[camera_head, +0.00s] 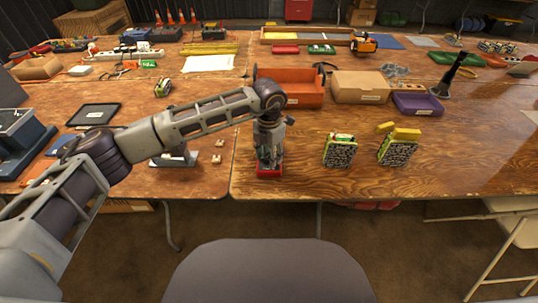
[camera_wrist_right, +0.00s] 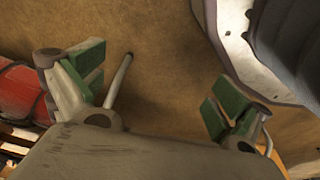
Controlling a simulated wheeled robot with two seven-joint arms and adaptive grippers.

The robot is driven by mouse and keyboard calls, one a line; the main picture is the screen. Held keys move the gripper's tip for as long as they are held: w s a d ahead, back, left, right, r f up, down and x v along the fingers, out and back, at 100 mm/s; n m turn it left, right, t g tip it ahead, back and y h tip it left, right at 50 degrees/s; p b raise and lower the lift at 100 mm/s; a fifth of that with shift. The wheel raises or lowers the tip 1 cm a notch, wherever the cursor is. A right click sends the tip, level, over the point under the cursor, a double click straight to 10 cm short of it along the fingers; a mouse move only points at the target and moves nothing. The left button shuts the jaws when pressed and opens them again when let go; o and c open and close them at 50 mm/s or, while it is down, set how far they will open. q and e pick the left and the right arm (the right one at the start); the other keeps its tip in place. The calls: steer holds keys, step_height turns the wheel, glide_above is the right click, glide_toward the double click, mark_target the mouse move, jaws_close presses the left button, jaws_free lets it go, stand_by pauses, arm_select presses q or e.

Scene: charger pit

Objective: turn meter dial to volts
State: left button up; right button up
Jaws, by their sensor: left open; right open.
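A small red object (camera_head: 268,172), likely the meter, sits at the front edge of the wooden table (camera_head: 300,185). Its upper part and any dial are hidden by my left gripper (camera_head: 268,158). My left arm reaches in from the left and bends down, so this gripper points straight down over the red object. Its fingers are open around or just above it; contact cannot be told. My right gripper (camera_wrist_right: 157,92) shows only in the right wrist view. Its green-padded fingers are spread apart with nothing between them, above a brown surface.
Two upright patterned blocks with green edges (camera_head: 340,152) (camera_head: 398,150) stand to the right. Behind are an orange bin (camera_head: 290,96), a cardboard box (camera_head: 361,88) and a purple tray (camera_head: 417,106). A grey device (camera_head: 175,157) stands left. The table's right front is clear.

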arm_select(q)
steer(key=shift+f, duration=0.1)
arm_select(e)
steer(key=shift+s, duration=0.35)
arm_select(q)
steer(key=shift+c, duration=0.2)
steer(key=c, duration=0.7)
steer(key=shift+c, duration=1.2)
jaws_close()
arm_select(e)
steer(key=shift+w+r, duration=0.15)
steer(key=shift+w, duration=0.55)
